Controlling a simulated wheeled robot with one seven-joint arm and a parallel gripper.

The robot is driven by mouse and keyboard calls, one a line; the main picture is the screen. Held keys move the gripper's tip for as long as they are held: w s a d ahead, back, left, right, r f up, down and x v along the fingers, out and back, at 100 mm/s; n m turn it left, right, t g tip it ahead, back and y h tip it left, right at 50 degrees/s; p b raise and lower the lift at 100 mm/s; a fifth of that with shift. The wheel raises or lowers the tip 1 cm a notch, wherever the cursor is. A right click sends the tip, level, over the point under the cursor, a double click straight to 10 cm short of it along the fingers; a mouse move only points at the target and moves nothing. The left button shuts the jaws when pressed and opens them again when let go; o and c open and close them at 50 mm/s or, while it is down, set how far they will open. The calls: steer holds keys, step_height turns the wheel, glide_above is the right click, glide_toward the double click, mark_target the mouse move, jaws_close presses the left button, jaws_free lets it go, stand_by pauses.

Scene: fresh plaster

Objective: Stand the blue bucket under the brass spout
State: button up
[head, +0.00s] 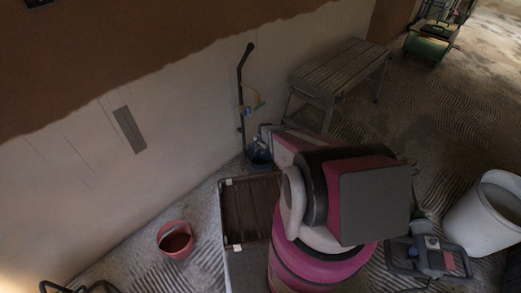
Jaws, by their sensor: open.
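The blue bucket (259,156) stands low at the foot of the wall in the head view, its right side covered by my arm. The brass spout (257,104) sticks out to the right from a dark upright pipe (241,92) against the wall. In the picture the bucket lies below the spout, close to the pipe's foot; I cannot tell whether it is squarely under it. My pink and black arm reaches from the lower middle towards the bucket. I cannot make out my gripper's fingers; the arm hides that area.
A red bucket (175,240) stands on the floor at lower left. A wooden bench (338,68) stands along the wall right of the pipe. A white tub (488,215) and a dark machine (430,258) are at lower right. Ridged floor right of the bench is open.

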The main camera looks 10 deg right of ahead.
step_height(320, 180, up, 12)
steer(key=s+d, duration=0.1)
steer(key=s, duration=0.1)
steer(key=shift+d+f, duration=0.15)
steer(key=shift+d, duration=0.05)
steer(key=shift+c, duration=0.4)
stand_by(0.8)
